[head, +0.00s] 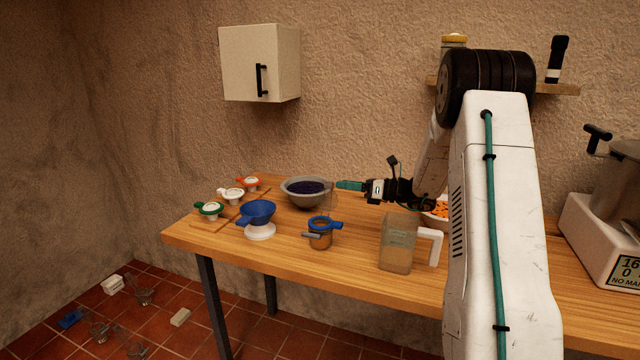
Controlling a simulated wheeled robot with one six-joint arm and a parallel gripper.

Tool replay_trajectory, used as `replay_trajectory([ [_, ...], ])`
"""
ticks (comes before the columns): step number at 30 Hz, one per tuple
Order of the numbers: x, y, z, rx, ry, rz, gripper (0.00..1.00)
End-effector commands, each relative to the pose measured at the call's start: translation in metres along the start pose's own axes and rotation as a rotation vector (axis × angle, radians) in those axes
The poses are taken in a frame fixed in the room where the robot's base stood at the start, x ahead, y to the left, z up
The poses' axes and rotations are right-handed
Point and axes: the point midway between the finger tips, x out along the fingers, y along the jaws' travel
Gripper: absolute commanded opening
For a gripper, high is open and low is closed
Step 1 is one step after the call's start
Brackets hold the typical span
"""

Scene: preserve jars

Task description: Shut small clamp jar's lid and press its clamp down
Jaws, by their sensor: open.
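The small clamp jar (320,241) stands upright on the wooden table. It is a short glass jar with brownish contents, a blue ring around its mouth with a tab to the right, and a grey clamp piece at its front left. A faint clear shape above the mouth looks like its glass lid standing raised, but it is hard to make out. My gripper (350,186), with teal fingertips, is open and points left. It appears above and a little right of the jar in the picture, apart from it. I see nothing held between its fingers.
A clear jug (397,250) with a white handle stands right of the jar. A blue funnel (257,212) on a white base is to the left. A grey bowl (295,198) of dark fruit is behind. Several coloured funnel-like pieces stand on boards far left. Table front has bare room.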

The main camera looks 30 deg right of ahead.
Motion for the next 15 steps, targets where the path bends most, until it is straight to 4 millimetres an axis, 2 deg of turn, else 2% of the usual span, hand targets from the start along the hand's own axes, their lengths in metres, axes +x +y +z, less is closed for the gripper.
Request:
replay_trajectory([
  [2, 0.003, -0.003, 0.0, 0.015, -0.009, -0.006, 0.48],
  [15, 0.067, -0.002, 0.0, 0.013, -0.006, -0.004, 0.48],
])
